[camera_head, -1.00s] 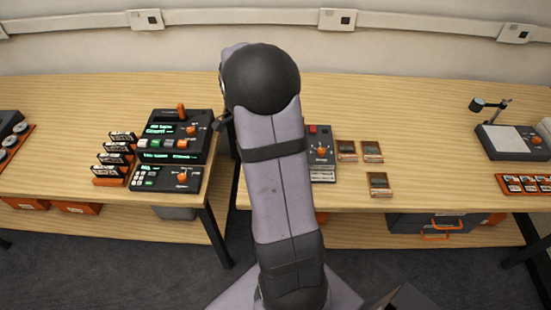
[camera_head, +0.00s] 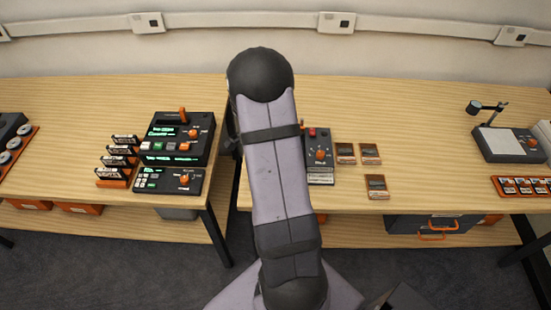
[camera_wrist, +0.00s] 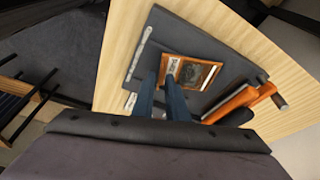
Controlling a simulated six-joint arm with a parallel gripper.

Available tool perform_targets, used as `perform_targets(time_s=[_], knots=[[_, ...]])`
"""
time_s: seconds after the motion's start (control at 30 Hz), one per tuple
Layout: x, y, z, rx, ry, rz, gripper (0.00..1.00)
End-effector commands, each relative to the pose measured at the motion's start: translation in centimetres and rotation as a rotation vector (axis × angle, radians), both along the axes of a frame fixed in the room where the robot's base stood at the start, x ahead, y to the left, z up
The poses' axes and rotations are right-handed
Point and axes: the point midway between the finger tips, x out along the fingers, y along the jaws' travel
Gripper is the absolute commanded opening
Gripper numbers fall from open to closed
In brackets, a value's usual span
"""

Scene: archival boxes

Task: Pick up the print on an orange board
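In the wrist view a small print on an orange board (camera_wrist: 191,73), with a dark picture and a white strip at its left end, lies on a dark flat surface. My gripper (camera_wrist: 160,82) reaches over that surface with two dark blue fingers. A gap shows between them, and the tips are by the board's left end; whether they touch it I cannot tell. In the head view my arm hides the gripper. Small orange-edged cards (camera_head: 345,153), (camera_head: 370,153) and (camera_head: 376,187) lie on the table right of my arm, their pictures too small to read.
An orange-handled item (camera_wrist: 232,103) lies close to the right of the fingers. A control box with an orange knob (camera_head: 319,155) stands beside my arm. A black console (camera_head: 180,140) is to the left, a lamp stand (camera_head: 510,143) to the right. Bare wood (camera_head: 430,120) lies between.

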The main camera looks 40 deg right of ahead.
Motion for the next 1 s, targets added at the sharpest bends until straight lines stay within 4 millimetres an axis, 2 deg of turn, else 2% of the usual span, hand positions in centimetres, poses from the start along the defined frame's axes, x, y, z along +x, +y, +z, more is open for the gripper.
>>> perform_targets(time_s=[0.13,0.4,0.5,0.87,1.0], knots=[[-0.20,-0.28,-1.03,0.000,0.001,0.000,0.13],[-0.17,-0.35,-1.27,0.000,-0.001,0.000,0.13],[-0.17,-0.34,-1.26,0.000,-0.001,0.000,0.00],[-0.17,-0.33,-1.22,0.000,-0.001,0.000,0.00],[-0.11,-0.38,-0.61,-0.001,-0.003,0.000,0.00]])
